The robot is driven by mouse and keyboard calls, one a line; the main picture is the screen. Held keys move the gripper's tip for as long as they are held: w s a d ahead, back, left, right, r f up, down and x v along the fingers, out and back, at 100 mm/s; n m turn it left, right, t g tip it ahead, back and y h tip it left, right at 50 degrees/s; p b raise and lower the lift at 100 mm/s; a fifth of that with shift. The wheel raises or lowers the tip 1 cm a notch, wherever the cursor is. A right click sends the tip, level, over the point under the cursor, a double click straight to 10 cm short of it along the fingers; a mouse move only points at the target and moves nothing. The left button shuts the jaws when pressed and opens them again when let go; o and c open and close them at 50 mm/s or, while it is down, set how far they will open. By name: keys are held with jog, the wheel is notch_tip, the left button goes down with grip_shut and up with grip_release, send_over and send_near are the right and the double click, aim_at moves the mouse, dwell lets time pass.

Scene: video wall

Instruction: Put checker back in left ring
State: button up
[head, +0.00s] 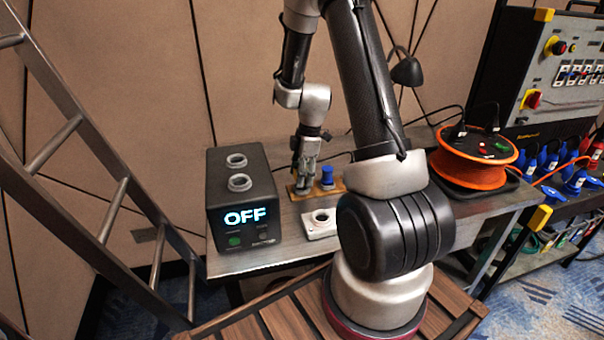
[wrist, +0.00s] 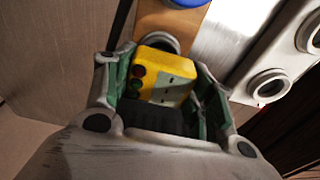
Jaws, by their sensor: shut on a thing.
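The yellow checker (wrist: 163,70), with a red and a green round spot on its face, is between the fingers of my gripper (wrist: 160,82) in the wrist view. My gripper is shut on it. A grey ring (wrist: 160,40) shows just beyond the checker on the wooden board (wrist: 203,22); the checker partly covers it. I cannot tell whether the checker's lower end is in that ring. In the head view my gripper (head: 302,190) is down over the left part of the wooden board (head: 340,186), and the checker is not clear there.
A blue piece (head: 327,174) stands on the board right of my gripper. A white block (head: 310,233) with a ring lies in front. A black box (head: 238,182) reading OFF, with two rings on top, stands left. An orange cable reel (head: 470,168) stands right.

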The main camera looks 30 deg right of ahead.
jog(key=shift+f, duration=0.8)
jog(key=o, duration=1.7)
jog(key=shift+r, duration=0.15)
jog(key=shift+r, duration=2.85)
